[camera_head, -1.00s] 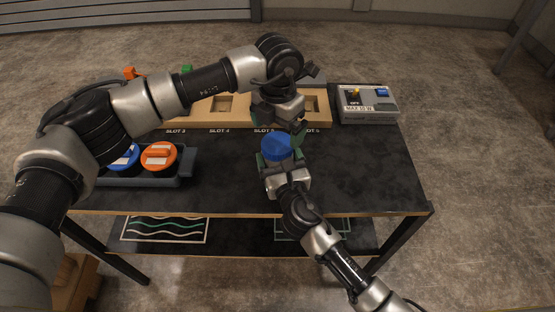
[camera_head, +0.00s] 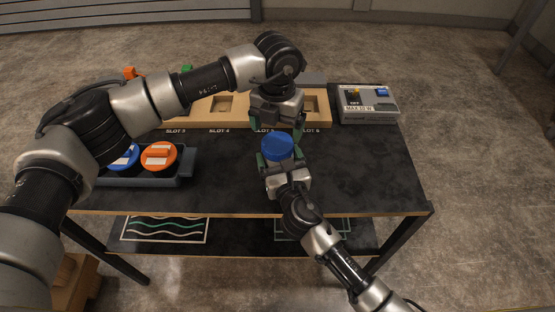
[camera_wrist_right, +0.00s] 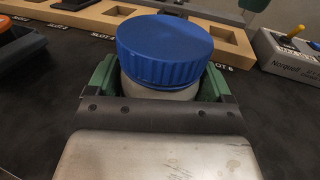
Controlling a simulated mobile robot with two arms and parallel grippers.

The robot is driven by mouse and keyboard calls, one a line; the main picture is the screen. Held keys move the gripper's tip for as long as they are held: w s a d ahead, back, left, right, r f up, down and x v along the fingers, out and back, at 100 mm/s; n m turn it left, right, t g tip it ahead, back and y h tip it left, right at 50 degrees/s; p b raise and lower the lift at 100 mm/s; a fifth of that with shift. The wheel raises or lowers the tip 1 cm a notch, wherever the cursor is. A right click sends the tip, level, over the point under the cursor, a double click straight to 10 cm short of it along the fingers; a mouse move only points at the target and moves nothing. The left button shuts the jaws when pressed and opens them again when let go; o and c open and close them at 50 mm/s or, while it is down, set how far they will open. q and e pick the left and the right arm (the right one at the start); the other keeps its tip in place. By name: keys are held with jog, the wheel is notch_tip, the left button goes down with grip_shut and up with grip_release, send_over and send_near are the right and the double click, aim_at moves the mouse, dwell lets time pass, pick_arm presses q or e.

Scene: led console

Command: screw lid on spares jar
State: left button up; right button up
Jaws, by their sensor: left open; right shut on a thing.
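The spares jar (camera_wrist_right: 160,88) is a pale jar, mostly hidden by my right gripper and the lid. The blue ribbed lid (camera_head: 277,146) sits on top of the jar; it also shows large in the right wrist view (camera_wrist_right: 163,48). I cannot tell how tight it is. My right gripper (camera_head: 279,163) is shut on the jar's body below the lid, with a green finger on each side. My left gripper (camera_head: 277,127) is open and empty, pointing down just behind and above the lid, its green fingers spread left and right.
A wooden slotted rack (camera_head: 230,123) runs along the back of the dark table (camera_head: 340,180). A grey switch box (camera_head: 368,104) stands at the back right. A grey tray (camera_head: 186,178) at left holds a blue-topped item (camera_head: 125,157) and an orange-topped one (camera_head: 158,156). The right front is clear.

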aim_at(278, 143)
pick_arm(q)
jog(key=shift+f, duration=2.45)
jog(key=c, duration=0.8)
jog(key=shift+o, duration=0.2)
jog(key=m, duration=0.3)
jog(key=o, duration=1)
jog(key=shift+c, duration=0.2)
jog(key=shift+o, duration=0.2)
jog(key=shift+d, duration=0.1)
